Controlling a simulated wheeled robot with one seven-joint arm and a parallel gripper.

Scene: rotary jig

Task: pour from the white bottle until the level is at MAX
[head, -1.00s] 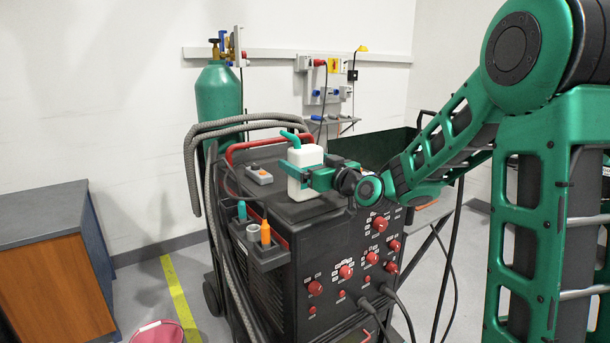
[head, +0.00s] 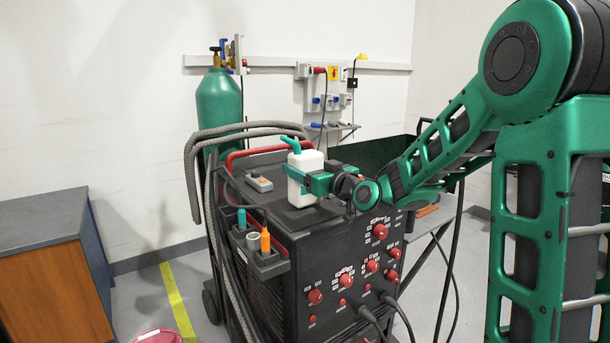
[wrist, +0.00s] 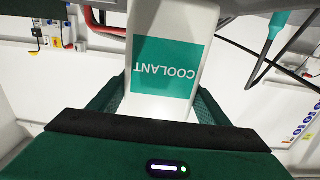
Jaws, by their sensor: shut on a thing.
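The white bottle (head: 303,165) has a teal spout (head: 291,144) on top and looks about upright over the top of the dark machine (head: 340,235). My gripper (head: 305,181) is shut around the bottle's body from the right. In the wrist view my gripper's two fingers (wrist: 158,103) flank the bottle (wrist: 205,22), whose teal label reads COOLANT, upside down in that view. Whether the bottle's base touches the machine top is unclear. No MAX mark or liquid level can be made out.
A small grey box (head: 259,183) sits on the machine top, left of the bottle. A side holder (head: 262,262) carries an orange-capped item. Grey hoses (head: 192,170) and a red handle (head: 236,155) line the left edge. A green gas cylinder (head: 219,108) stands behind.

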